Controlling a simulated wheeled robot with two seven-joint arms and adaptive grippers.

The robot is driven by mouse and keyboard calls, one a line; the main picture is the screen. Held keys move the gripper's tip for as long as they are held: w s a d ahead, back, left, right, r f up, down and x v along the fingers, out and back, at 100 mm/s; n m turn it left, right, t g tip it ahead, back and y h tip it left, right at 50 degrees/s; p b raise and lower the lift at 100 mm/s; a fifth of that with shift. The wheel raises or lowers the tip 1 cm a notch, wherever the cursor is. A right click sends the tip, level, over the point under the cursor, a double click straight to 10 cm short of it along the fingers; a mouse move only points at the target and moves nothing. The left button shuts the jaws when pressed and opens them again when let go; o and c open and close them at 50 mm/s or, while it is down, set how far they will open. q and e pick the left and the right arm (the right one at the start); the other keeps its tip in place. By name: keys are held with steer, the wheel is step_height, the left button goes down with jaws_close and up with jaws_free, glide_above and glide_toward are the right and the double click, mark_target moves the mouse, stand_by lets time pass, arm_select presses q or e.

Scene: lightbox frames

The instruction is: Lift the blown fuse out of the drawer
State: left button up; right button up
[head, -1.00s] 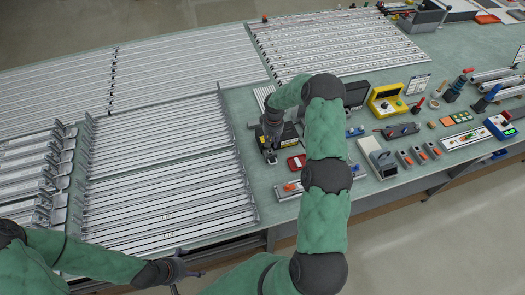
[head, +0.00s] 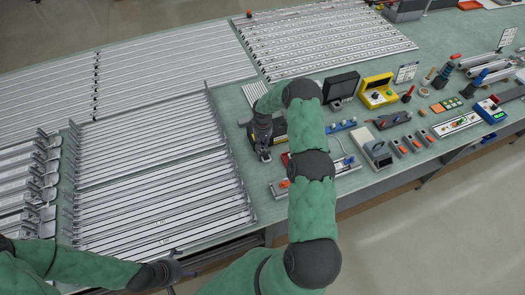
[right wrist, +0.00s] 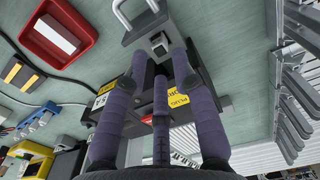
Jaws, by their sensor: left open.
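A black box with yellow labels (right wrist: 176,98) stands on the bench. A pale metal drawer with a loop handle (right wrist: 138,14) projects from it in the right wrist view. A small grey-and-black block (right wrist: 159,43), possibly the fuse, sits in the drawer. My right gripper (right wrist: 160,60) has its fingers apart over the drawer, on either side of the block as seen; I cannot tell contact or height. In the head view my right gripper (head: 264,152) points down at the drawer, which is mostly hidden. My left gripper (head: 188,272) is open and empty by the bench's front edge.
Left of the right gripper are racks of metal rails (head: 160,180). A red tray (right wrist: 60,28) with a white block lies beside the drawer. A dark screen (head: 341,86), a yellow device (head: 378,92) and several small parts stand to the right.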

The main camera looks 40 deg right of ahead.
mark_target(263, 148)
steer(key=shift+d+f+p, duration=0.1)
steer(key=shift+f+p, duration=0.45)
steer(key=shift+f, duration=1.65)
